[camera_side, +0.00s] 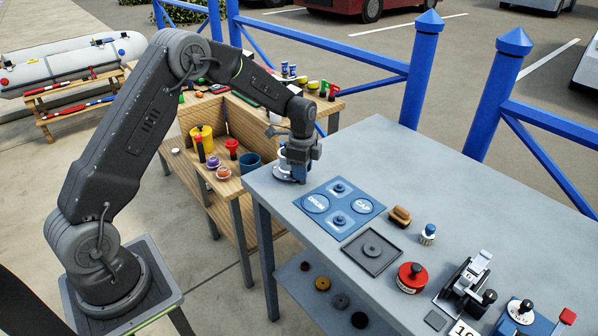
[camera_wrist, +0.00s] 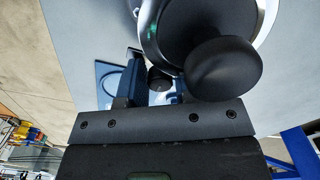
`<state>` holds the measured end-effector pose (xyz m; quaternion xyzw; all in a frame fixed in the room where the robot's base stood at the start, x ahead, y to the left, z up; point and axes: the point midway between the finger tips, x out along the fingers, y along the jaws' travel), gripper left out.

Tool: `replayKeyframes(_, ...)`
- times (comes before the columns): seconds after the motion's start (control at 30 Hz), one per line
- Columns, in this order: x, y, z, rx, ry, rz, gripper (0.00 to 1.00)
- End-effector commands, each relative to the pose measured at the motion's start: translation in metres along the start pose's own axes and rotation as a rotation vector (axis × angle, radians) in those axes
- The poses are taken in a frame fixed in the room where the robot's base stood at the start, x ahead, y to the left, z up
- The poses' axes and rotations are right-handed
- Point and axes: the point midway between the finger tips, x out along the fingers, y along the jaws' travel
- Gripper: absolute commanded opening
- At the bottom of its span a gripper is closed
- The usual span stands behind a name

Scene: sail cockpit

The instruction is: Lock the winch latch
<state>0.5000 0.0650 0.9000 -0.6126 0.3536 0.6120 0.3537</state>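My gripper (camera_side: 292,172) points down at the near left corner of the grey table, beside a small round device with a pale base rim (camera_side: 281,176). My gripper mostly hides this device. In the wrist view a large dark round body with a silver rim (camera_wrist: 262,22) and a black knob (camera_wrist: 222,68) fills the upper right. It looks like the winch; I cannot tell which part is the latch or its position. The fingers (camera_wrist: 158,92) stand apart with a gap between them. The knob overlaps the right finger; I cannot tell whether they touch.
A blue panel (camera_side: 352,222) with round pads and dark knobs lies right of my gripper. Beyond are a dark square tray (camera_side: 383,262), a red knob (camera_side: 411,277) and a metal clamp device (camera_side: 470,280). A wooden bench (camera_side: 225,190) stands left. The table's back is clear.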

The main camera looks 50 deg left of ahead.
Motion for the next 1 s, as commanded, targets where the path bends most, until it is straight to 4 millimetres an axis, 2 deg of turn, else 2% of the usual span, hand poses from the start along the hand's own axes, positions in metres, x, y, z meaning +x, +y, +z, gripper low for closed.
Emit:
replayKeyframes(0.03,0.0024,0.0004,0.0004,0.000,-0.001,0.001,0.22)
replayKeyframes(0.23,0.0028,0.0005,0.0007,0.000,-0.002,0.002,0.04)
replayKeyframes(0.37,0.0031,0.0006,0.0009,0.051,-0.002,0.002,0.04)
replayKeyframes(0.63,0.0037,0.0007,0.0012,0.350,-0.002,0.004,0.04)
replayKeyframes(1.0,0.0043,0.0009,0.0016,0.394,-0.003,0.005,0.04)
